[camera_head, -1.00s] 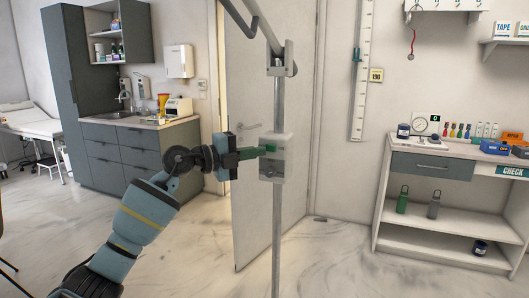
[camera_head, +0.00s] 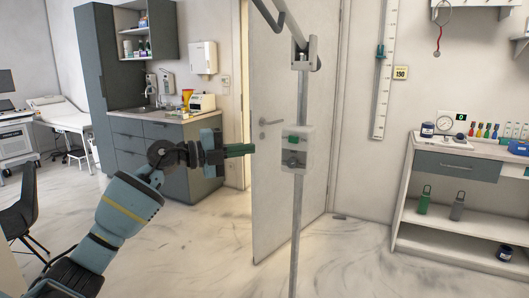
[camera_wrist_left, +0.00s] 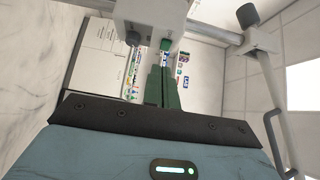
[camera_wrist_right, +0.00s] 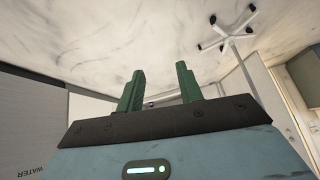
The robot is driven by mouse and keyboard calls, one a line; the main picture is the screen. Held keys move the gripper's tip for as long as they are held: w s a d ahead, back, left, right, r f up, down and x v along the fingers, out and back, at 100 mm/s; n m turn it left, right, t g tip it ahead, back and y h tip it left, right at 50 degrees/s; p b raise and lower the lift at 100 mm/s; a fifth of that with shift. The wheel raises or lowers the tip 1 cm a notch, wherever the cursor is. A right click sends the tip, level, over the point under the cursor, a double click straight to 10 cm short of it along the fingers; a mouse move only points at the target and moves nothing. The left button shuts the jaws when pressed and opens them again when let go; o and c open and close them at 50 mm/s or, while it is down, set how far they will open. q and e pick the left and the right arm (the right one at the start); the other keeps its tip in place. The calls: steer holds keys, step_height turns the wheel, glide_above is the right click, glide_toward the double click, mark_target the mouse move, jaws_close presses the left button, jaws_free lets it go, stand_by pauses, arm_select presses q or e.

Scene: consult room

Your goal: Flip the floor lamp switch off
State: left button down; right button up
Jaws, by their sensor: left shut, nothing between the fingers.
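The floor lamp has a grey upright pole (camera_head: 299,225) with a pale switch box (camera_head: 305,134) mounted on it. A green switch (camera_head: 297,141) sits on the box's upper part, with a dark round knob (camera_head: 293,163) below. I cannot tell the switch's position. My left gripper (camera_head: 253,149) is shut and empty, left of the box with a visible gap. In the left wrist view its green fingers (camera_wrist_left: 163,75) are together, pointing at the green switch (camera_wrist_left: 166,45). My right gripper (camera_wrist_right: 160,70) shows only in the right wrist view, fingers apart, nothing between them.
A door (camera_head: 270,190) stands behind the pole. A grey counter (camera_head: 140,140) with a sink is at the back left, and a dark chair (camera_head: 18,218) at the left. A shelf unit (camera_head: 440,228) stands right. Floor around the pole is clear.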

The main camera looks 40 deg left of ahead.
arm_select(q)
steer(key=v, duration=0.3)
steer(key=shift+s+a+r+b, duration=0.15)
steer(key=shift+a+b, duration=0.15)
arm_select(e)
steer(key=shift+w+f, duration=0.2)
steer(key=shift+s+f, duration=0.1)
